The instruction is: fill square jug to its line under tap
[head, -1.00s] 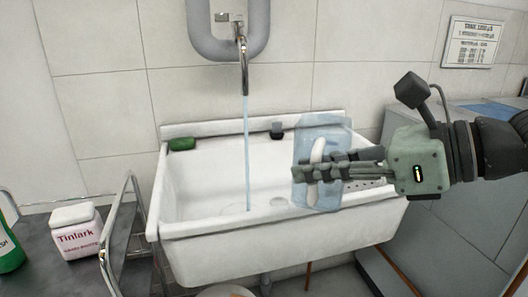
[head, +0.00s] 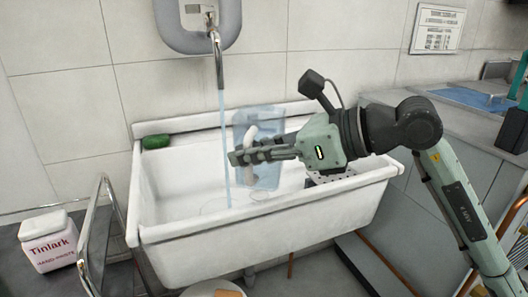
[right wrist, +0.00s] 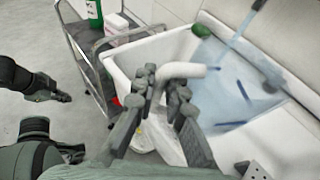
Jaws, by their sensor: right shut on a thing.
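The square jug (head: 268,135) is clear and bluish with a white handle (head: 250,138). It is held over the sink, slightly tilted. My right gripper (head: 240,155) is shut on the handle, which also shows between its fingers in the right wrist view (right wrist: 180,70). The tap (head: 217,62) runs a thin stream (head: 225,150) just left of the jug, down to the basin floor. Dark blue marks show on the jug in the right wrist view (right wrist: 228,100); I cannot tell the fill line or water level. Dark arm parts at that view's left may include my left gripper; its state is unclear.
The white sink (head: 180,190) has a green sponge-like item (head: 156,141) on its back left ledge. A metal-railed trolley (head: 92,235) stands at left with a white Tinlark box (head: 48,240). A grey counter (head: 470,130) is at right.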

